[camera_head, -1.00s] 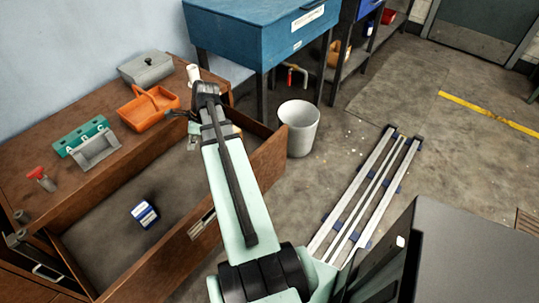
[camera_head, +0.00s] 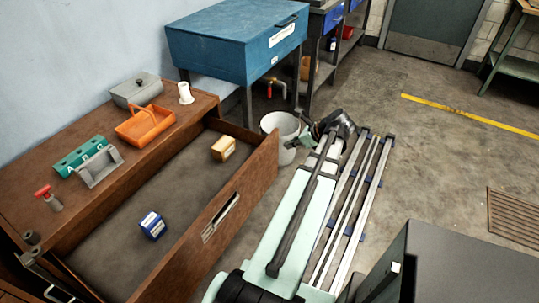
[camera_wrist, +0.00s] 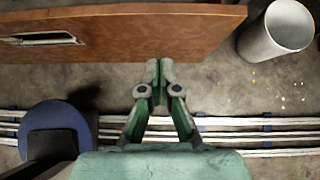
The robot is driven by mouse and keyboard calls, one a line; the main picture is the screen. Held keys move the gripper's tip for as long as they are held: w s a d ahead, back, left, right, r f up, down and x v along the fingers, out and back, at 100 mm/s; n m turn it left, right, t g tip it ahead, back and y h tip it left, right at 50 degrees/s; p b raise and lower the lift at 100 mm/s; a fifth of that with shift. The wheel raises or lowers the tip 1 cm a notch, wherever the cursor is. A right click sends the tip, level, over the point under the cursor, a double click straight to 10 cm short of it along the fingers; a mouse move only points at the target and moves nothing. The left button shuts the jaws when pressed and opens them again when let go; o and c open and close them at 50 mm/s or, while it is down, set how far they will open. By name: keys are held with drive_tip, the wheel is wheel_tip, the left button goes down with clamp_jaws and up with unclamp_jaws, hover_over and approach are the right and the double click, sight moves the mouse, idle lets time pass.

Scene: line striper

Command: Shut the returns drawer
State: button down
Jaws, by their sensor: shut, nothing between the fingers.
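The returns drawer (camera_head: 205,240) is a wide brown wooden drawer, pulled far out of the brown cabinet (camera_head: 85,165). A blue-and-white box (camera_head: 152,225) and an orange-yellow box (camera_head: 223,148) lie inside it. The drawer front shows a recessed metal handle (camera_head: 220,217); the handle (camera_wrist: 42,39) also shows in the wrist view. My gripper (camera_wrist: 160,66) is shut and empty, outside the drawer, with its fingertips close to the front panel (camera_wrist: 140,35) near its lower edge in the wrist view. I cannot tell whether they touch. In the head view my arm partly hides the gripper (camera_head: 303,142).
A light grey bin (camera_head: 280,130) stands beyond the drawer's far end. Floor rails (camera_head: 350,205) run alongside the drawer front. An orange basket (camera_head: 145,125), a grey lidded box (camera_head: 136,90) and a green rack (camera_head: 80,157) stand on the cabinet top. A blue cabinet (camera_head: 235,50) is behind.

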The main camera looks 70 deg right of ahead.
drive_tip(key=s, duration=0.2)
approach(264, 150)
drive_tip(key=shift+m+h, duration=0.3)
drive_tip(key=w+f, duration=0.2)
drive_tip(key=f, duration=0.1)
drive_tip(key=w+f, duration=0.1)
drive_tip(key=shift+a+f+b, duration=0.1)
drive_tip(key=shift+f+b, duration=0.2)
drive_tip(key=shift+f, duration=0.05)
drive_tip(key=shift+w, duration=0.7)
drive_tip(key=shift+w+r, duration=0.1)
drive_tip(key=shift+w, duration=0.05)
